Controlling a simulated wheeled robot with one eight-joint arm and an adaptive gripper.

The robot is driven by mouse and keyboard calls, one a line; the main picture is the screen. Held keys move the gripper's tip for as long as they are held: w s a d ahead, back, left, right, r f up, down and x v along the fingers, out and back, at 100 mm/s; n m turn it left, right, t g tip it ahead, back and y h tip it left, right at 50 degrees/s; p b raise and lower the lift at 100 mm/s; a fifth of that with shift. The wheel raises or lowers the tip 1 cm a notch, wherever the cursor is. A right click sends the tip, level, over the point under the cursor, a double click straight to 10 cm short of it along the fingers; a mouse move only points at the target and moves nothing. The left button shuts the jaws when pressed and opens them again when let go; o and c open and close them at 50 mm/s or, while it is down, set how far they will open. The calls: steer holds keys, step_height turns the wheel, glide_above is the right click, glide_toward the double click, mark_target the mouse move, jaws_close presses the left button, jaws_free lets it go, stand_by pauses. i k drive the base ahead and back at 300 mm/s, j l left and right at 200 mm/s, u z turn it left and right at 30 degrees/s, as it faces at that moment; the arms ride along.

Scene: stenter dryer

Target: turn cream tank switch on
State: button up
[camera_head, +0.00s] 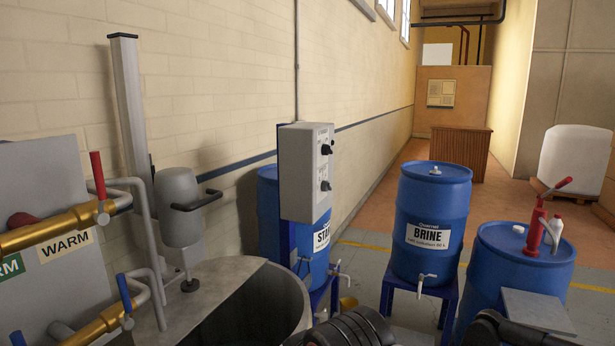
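A pale grey control box (306,172) stands on a blue post left of centre. Its right-hand face carries two dark knobs, an upper knob (326,149) and a lower knob (325,186). Small markings beside them are too small to read, so I cannot tell which belongs to the cream tank or how each is set. No label reading cream shows. Dark ribbed parts at the bottom edge seem to be mine. No gripper fingertips show in this view.
An open grey vat (190,312) with a mixer (180,205) lies at left, beside yellow pipes (50,230). A blue barrel (268,215) stands behind the box. A brine barrel (430,215) and another blue barrel (520,265) stand right. Floor beyond is open.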

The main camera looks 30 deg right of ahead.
mark_target(325, 149)
steer(key=i+l, duration=0.3)
steer(key=l, duration=0.15)
steer(key=i+l+z, duration=0.15)
steer(key=i+l, duration=0.15)
steer(key=l, duration=0.2)
steer(key=k+l, duration=0.25)
steer(key=i+j, duration=0.25)
